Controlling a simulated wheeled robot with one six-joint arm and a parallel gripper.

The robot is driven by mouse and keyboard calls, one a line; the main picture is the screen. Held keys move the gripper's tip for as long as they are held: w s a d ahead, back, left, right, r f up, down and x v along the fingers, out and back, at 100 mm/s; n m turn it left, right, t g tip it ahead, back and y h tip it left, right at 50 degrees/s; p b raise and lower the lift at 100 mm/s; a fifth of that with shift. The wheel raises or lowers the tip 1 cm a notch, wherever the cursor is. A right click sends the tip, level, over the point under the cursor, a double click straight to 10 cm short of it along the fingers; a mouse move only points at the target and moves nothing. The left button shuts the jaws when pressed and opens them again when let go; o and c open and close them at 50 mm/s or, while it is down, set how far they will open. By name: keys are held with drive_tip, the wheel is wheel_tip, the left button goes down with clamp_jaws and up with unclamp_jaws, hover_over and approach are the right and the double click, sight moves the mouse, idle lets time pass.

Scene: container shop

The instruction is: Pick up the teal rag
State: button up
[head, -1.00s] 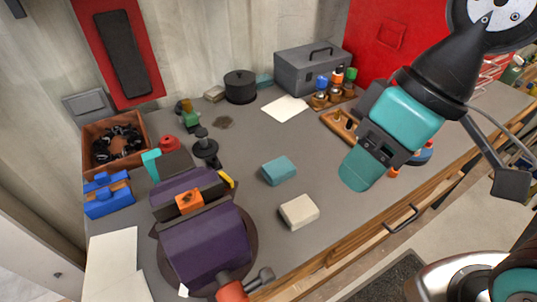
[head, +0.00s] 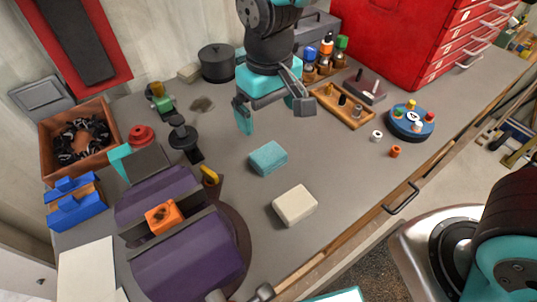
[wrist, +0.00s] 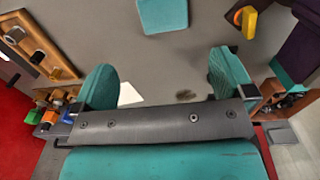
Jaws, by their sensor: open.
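The teal rag (head: 268,158) is a folded block lying flat on the grey workbench, near the middle in the head view. In the wrist view the rag (wrist: 163,14) shows at the top edge, partly cut off, beyond the fingertips. My gripper (head: 270,108) is open and empty above the bench, behind the rag in the head view and apart from it.
A cream block (head: 295,205) lies in front of the rag. A purple vise (head: 187,250) with an orange part stands to the left. A wooden tray (head: 345,108) and a round blue holder (head: 411,124) are to the right. Bare bench surrounds the rag.

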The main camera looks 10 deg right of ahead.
hover_over(267, 153)
drive_tip(key=f, duration=0.4)
drive_tip(key=f+p, duration=0.1)
drive_tip(key=f, duration=0.1)
drive_tip(key=shift+w+d+f, duration=0.1)
drive_tip(key=shift+d+f, duration=0.2)
drive_tip(key=shift+f, duration=0.05)
drive_tip(key=shift+a+f+p, duration=0.15)
drive_tip(key=shift+f+p, duration=0.25)
drive_tip(key=shift+f, duration=0.95)
drive_tip(key=shift+a+f+p, duration=0.15)
drive_tip(key=shift+f+p, duration=0.25)
drive_tip(key=shift+f, duration=0.9)
drive_tip(key=c, duration=0.9)
